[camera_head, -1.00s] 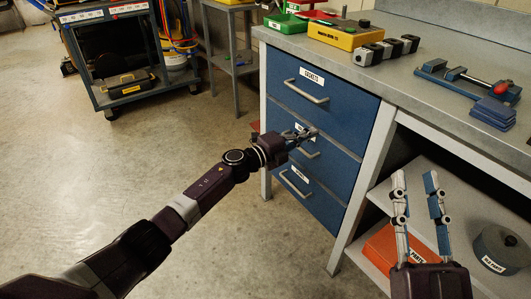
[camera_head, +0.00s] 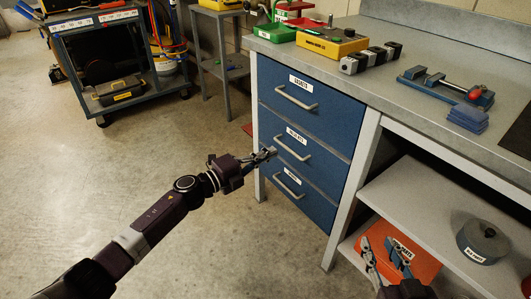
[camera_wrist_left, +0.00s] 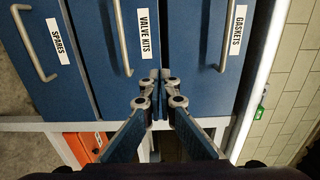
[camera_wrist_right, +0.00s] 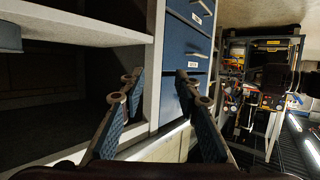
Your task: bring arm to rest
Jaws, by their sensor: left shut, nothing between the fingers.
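My left gripper (camera_head: 268,154) is shut and empty, in front of the left edge of the blue drawer unit. In the left wrist view its fingertips (camera_wrist_left: 160,82) meet in front of the middle drawer (camera_wrist_left: 140,60), labelled VALVE KITS, clear of its handle (camera_wrist_left: 121,38). My right gripper (camera_head: 385,250) is open and empty, low in the head view, in front of the orange parts box (camera_head: 415,262) on the lower shelf. In the right wrist view its fingers (camera_wrist_right: 158,82) stand apart, with the drawer unit (camera_wrist_right: 187,45) beyond.
The GASKETS drawer (camera_head: 312,92), the middle drawer and the SPARES drawer (camera_head: 300,192) look closed. A round container (camera_head: 482,242) stands on a shelf. Open floor lies left.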

